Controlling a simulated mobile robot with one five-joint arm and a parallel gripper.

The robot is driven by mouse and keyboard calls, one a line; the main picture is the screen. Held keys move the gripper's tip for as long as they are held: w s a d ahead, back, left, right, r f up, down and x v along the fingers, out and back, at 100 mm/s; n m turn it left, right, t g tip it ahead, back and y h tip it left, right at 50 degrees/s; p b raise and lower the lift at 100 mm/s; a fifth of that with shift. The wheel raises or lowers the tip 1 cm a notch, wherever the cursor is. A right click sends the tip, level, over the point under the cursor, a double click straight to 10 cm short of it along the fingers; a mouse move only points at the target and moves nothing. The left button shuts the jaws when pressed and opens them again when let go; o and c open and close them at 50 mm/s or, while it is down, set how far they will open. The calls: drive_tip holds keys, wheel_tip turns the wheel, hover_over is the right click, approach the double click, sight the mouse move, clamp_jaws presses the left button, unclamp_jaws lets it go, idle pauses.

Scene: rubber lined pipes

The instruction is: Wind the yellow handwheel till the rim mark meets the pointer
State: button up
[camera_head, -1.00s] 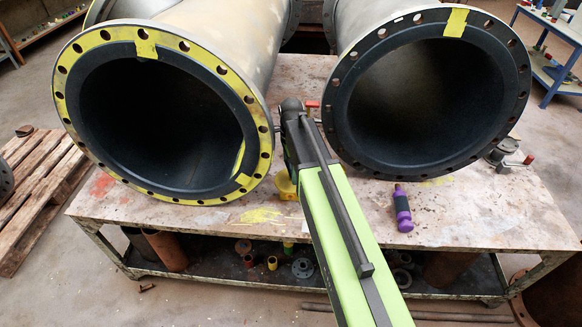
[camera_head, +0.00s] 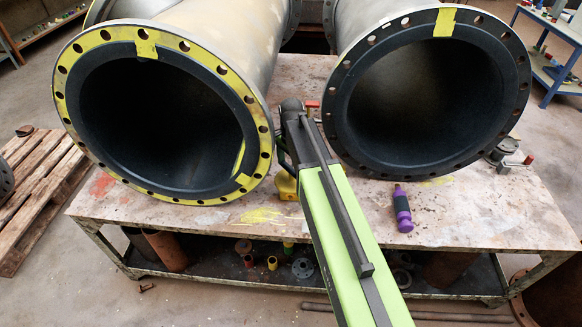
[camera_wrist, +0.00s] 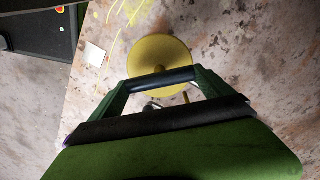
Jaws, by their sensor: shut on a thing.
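The yellow round part (camera_wrist: 160,55), which looks like the handwheel, shows just beyond my fingertips in the wrist view. In the head view a yellow piece (camera_head: 285,187) shows low beside my arm, largely hidden by it. My gripper (camera_wrist: 162,82) has its two green fingers on either side of a dark cylindrical bar (camera_wrist: 160,83) and is shut on it. The bar lies across the near edge of the yellow part in the picture; I cannot tell how they join. I cannot make out a rim mark or a pointer.
Two large rubber-lined pipes, left (camera_head: 150,110) and right (camera_head: 430,100), flank my arm closely on the bench (camera_head: 200,215). A purple-and-black tool (camera_head: 402,208) lies to the right of my arm. A pallet (camera_head: 40,190) is on the floor at left.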

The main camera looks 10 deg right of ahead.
sight(291, 168)
drive_tip(key=o, duration=1.1)
drive_tip(key=shift+r, duration=0.1)
wheel_tip(291, 168, up, 17)
drive_tip(key=p, duration=1.7)
drive_tip(key=shift+r, duration=0.1)
